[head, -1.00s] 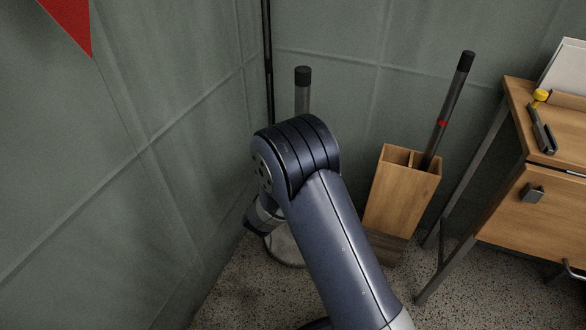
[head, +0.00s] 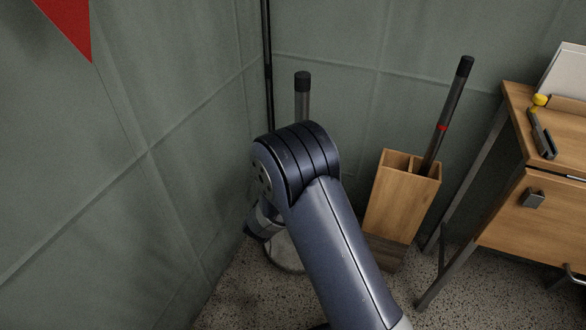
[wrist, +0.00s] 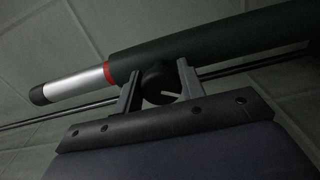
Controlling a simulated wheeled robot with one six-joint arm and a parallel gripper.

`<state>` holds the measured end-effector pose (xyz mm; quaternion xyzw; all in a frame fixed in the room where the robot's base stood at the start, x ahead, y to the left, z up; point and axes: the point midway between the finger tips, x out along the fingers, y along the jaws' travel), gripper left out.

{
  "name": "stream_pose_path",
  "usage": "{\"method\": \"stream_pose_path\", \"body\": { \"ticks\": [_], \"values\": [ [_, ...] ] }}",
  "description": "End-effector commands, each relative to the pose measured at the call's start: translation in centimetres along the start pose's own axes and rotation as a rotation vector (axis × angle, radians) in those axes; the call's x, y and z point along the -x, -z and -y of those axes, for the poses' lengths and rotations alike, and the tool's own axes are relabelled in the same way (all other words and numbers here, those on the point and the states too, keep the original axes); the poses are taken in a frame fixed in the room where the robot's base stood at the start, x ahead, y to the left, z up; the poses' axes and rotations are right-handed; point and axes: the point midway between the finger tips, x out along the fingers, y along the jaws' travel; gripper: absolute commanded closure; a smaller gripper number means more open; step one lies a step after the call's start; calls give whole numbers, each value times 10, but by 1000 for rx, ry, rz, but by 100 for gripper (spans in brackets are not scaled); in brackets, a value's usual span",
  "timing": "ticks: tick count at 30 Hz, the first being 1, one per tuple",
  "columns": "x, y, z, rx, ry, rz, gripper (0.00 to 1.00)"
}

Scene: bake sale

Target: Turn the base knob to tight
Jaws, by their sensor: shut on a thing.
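A grey pole with a black cap (head: 302,84) stands upright in the corner behind my arm, above a round grey base (head: 286,254). In the wrist view a silver tube (wrist: 75,84) with a dark tip and a red ring runs into a thicker dark green sleeve (wrist: 210,48). A round black knob (wrist: 160,80) with a pale line on its face sits beside the sleeve. My gripper (wrist: 159,86) is shut on the knob, one finger on each side. In the head view my arm hides the knob and my fingers.
A wooden box (head: 400,200) holding a second pole (head: 443,125) with a red ring stands to the right. A wooden table (head: 525,215) is at the far right. Grey-green fabric walls close in at left and behind. A thin dark rod (wrist: 50,122) runs behind the knob.

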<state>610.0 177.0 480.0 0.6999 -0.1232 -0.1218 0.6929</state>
Motion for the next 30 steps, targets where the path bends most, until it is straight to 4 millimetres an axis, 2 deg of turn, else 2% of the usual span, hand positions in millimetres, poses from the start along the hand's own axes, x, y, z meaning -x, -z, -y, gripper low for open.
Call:
{"method": "stream_pose_path", "body": {
  "ticks": [5, 6, 13, 23, 26, 30],
  "values": [
    [0, 0, 1, 2, 1, 1, 85],
    [0, 0, 1, 2, 1, 1, 61],
    [0, 0, 0, 2, 1, 1, 43],
    [6, 0, 0, 3, 2, -2, 42],
    [19, 1, -2, 4, 1, -3, 42],
    [48, 1, -2, 6, 3, -4, 42]
  ]
}}
